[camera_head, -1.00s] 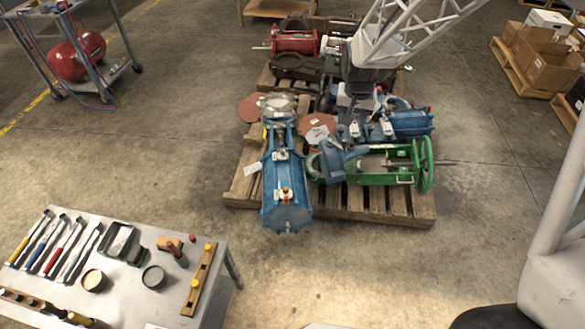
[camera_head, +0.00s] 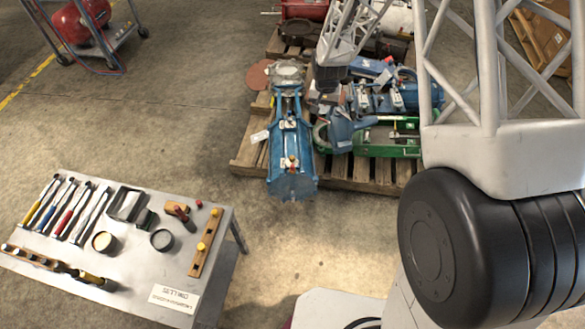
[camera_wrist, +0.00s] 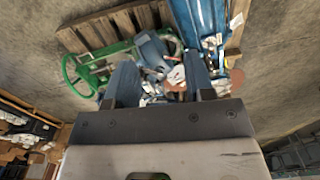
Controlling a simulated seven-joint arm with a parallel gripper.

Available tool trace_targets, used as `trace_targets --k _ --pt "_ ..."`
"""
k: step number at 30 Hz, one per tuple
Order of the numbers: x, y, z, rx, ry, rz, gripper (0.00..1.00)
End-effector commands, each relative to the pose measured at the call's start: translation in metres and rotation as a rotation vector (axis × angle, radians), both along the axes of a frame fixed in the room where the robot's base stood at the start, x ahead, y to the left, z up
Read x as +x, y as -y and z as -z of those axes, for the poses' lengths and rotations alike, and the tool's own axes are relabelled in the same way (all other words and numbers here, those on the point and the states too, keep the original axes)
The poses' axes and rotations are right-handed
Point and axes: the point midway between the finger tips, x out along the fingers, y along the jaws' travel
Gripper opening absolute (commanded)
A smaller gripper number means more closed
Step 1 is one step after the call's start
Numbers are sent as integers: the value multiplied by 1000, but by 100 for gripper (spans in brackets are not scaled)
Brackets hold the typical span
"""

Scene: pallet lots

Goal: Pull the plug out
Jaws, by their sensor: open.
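A blue actuator (camera_head: 292,150) lies lengthwise on the wooden pallet (camera_head: 250,150). The actuator also shows in the wrist view (camera_wrist: 208,18), at the top right. In the head view the dark wrist end of my arm is over the pallet, right of the actuator; the fingertips are not clear there.
A green frame (camera_head: 385,138) and other blue parts crowd the pallet. The green handwheel shows in the wrist view (camera_wrist: 80,75). A metal table (camera_head: 60,215) with tools and a wooden bar with coloured knobs (camera_head: 205,243) stands front left. Floor between table and pallet is clear.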

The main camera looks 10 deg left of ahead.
Motion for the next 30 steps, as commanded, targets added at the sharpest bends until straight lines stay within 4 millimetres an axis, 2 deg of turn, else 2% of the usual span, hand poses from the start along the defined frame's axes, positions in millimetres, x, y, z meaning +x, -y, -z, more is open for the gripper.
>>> trace_targets --k 1,17,30 --pt "1 -5 13 -2 -7 -1 49" --pt "14 -57 131 -14 -40 -3 49" --pt "6 -92 234 -28 -68 -3 49"
